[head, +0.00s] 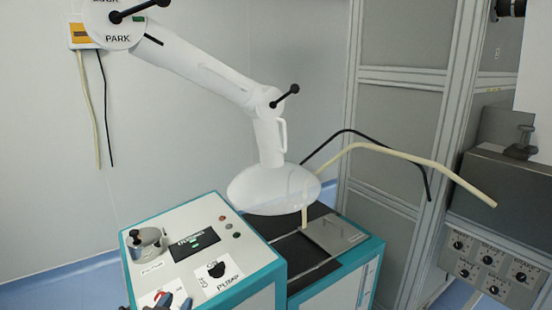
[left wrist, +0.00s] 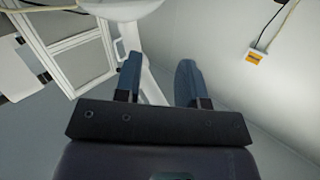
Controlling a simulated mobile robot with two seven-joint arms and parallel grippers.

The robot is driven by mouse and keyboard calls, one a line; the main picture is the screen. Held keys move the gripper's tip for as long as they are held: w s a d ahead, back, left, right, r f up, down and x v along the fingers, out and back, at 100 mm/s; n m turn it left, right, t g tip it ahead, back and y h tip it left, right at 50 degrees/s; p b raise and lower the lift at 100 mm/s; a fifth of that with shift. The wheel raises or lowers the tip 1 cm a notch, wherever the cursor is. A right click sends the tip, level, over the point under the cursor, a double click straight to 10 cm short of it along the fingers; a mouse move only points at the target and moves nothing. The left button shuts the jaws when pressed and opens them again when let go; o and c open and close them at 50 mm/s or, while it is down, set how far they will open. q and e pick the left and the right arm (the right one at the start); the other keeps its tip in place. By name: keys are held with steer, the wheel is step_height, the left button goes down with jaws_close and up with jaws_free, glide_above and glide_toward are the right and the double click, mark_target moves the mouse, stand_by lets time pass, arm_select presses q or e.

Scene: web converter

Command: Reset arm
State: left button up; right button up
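A white jointed arm (head: 215,80) comes down from a disc (head: 113,28) marked PARK at the upper left. It has black handles, and its wide clear-white hood (head: 273,189) hangs over the teal-edged machine. Part of a white arm also shows beyond the fingers in the left wrist view (left wrist: 150,88). My left gripper (head: 160,302) is only partly in the head view, at the bottom edge in front of the control panel. In the left wrist view its two blue-grey fingers (left wrist: 158,80) stand apart with nothing held between them. My right gripper is not in view.
The control panel (head: 185,262) has a small screen, knobs and a PUMP label. A dark worktop with a grey metal plate (head: 335,233) is to its right. Black and cream hoses (head: 420,158) arch over it. A grey cabinet with knobs (head: 490,262) stands at right.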

arm_select(q)
steer(key=s+a+f+n+g+y, duration=0.1)
steer(key=s+a+f+g, duration=0.1)
steer(key=s+f, duration=0.7)
steer(key=s+a+f+n+g+y, duration=0.1)
steer(key=s+a+f+g, duration=0.2)
steer(key=s+f, duration=0.6)
steer(key=s+a, duration=0.1)
steer(key=s, duration=0.2)
steer(key=shift+s+a+f+y, duration=0.15)
steer(key=shift+a+f+y, duration=0.05)
steer(key=shift+f+y, duration=0.1)
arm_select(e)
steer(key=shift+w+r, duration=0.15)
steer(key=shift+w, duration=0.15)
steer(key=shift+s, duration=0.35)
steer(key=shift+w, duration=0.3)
